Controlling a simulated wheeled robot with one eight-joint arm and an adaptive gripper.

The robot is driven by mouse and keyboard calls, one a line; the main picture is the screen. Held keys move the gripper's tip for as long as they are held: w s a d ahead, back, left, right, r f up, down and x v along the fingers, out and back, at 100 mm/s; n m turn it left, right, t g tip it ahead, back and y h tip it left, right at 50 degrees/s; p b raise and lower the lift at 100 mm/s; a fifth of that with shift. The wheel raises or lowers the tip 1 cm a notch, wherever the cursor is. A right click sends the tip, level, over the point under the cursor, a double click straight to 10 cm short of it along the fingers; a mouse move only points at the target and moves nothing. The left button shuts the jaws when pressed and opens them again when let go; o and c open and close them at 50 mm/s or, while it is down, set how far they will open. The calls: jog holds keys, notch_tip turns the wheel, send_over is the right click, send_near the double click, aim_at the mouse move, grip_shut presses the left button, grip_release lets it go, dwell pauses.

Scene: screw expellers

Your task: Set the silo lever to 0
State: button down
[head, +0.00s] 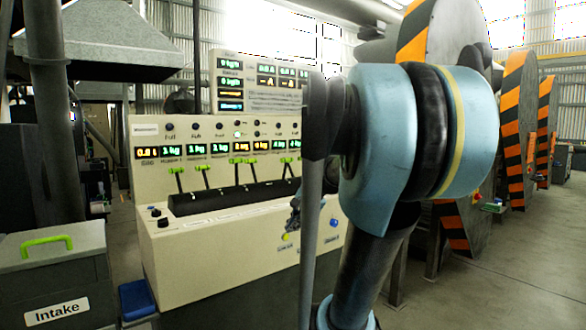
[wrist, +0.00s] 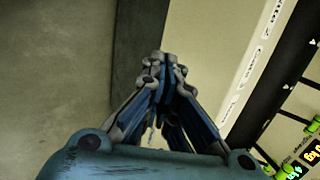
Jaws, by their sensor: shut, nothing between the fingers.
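A cream control panel (head: 225,250) holds a row of levers with green handles in a dark slotted strip (head: 235,196). The leftmost lever (head: 177,171) stands closest to the orange display marked Silo (head: 146,153); I cannot read the lever labels. My gripper (head: 293,218) is partly hidden behind my arm in the head view, by the panel's front face below the right part of the lever strip. In the wrist view my gripper (wrist: 163,60) is shut and empty, with its fingers together. Some green handles (wrist: 288,171) show at the lower right there, apart from the fingers.
A grey Intake box (head: 55,270) with a green handle stands left of the panel. A blue bin (head: 137,299) sits on the floor between them. Large machines with orange and black stripes (head: 513,130) stand at the right. Floor (head: 520,270) at the right is clear.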

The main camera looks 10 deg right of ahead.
jog(key=w+d+r+m+t+y, duration=0.15)
jog(key=w+d+r+m, duration=0.35)
jog(key=w, duration=0.5)
jog(key=w+d+r+m+t, duration=0.3)
jog(key=w+r+m, duration=0.35)
jog(key=w, duration=0.35)
jog(key=w+d+r+m+t+y, duration=0.1)
jog(key=w+d+r+m+t, duration=0.1)
jog(key=w+d+r+m, duration=0.45)
jog(key=a+r+x, duration=0.1)
jog(key=r+x, duration=0.1)
jog(key=x, duration=1.4)
jog(key=shift+w, duration=0.5)
jog(key=shift+r+g, duration=0.15)
jog(key=shift+g, duration=0.1)
